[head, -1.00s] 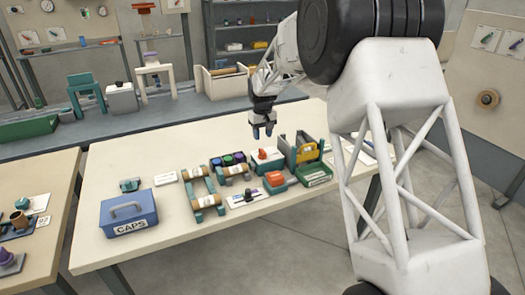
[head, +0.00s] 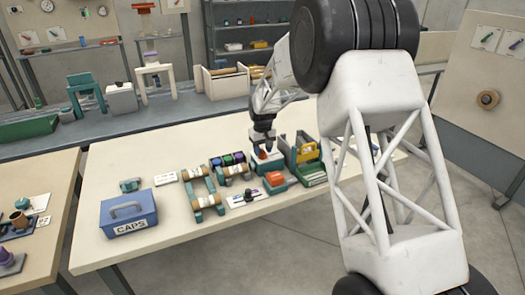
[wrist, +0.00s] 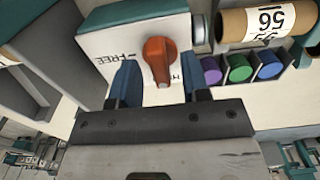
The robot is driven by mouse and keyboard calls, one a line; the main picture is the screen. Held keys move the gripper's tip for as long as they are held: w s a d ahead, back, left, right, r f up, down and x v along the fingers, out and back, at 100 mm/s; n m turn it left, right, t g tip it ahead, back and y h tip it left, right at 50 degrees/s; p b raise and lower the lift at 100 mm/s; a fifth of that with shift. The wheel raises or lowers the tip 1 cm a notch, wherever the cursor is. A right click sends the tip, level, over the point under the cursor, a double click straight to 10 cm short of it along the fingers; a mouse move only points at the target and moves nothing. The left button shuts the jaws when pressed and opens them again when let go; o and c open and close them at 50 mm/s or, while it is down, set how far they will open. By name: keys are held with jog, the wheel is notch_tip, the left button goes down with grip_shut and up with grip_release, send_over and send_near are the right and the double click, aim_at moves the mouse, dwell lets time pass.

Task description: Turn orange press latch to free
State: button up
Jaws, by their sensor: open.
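The orange press latch (wrist: 158,60) is a knob on the face of a white and teal block (wrist: 110,43) in the wrist view. Its narrow end points down the picture, between my fingers. The word FREE is printed left of the knob; a second label to its right is partly hidden by a finger. My gripper (wrist: 158,85) is open, with one blue fingertip on each side of the latch's narrow end. I cannot tell whether either finger touches it. In the head view my gripper (head: 264,148) is low over the block, hiding much of it.
A grey and teal holder with a yellow part (head: 306,152) stands close right of my gripper. An orange-topped block (head: 275,179) is in front.

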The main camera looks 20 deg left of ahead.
jog(key=shift+f, duration=0.3)
grip_shut()
